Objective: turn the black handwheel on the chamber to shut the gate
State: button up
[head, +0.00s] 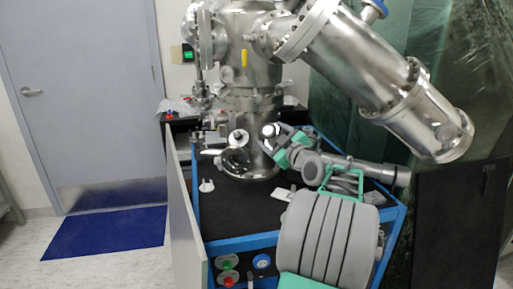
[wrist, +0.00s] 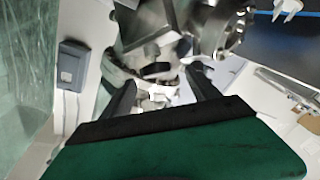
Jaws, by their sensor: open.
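The black handwheel (head: 236,161) is low on the front of the steel chamber (head: 252,105), just above the black cart top. My gripper (head: 269,141) is to the right of the wheel and slightly higher in the head view, apart from it in the picture. In the wrist view my gripper (wrist: 160,77) has its two dark fingers spread, with nothing clearly held between them. Metal parts and a white piece show beyond the fingertips. I cannot make out the handwheel for sure in the wrist view.
A large steel tube (head: 385,80) slants down to the right above my arm. The blue-framed cart (head: 225,244) carries the chamber. A small white part (head: 206,186) stands on the cart top left of the wheel. A grey panel (head: 187,215) edges the cart's left side.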

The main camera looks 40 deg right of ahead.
aim_at(264, 128)
jog(key=shift+w+d+r, duration=0.1)
jog(key=shift+w+d, duration=0.1)
jog(key=shift+d, duration=0.1)
jog(key=p+x, duration=0.1)
jog(key=x, duration=0.6)
jog(key=shift+d, duration=0.1)
jog(key=shift+c, duration=0.4)
jog(key=c, duration=1.3)
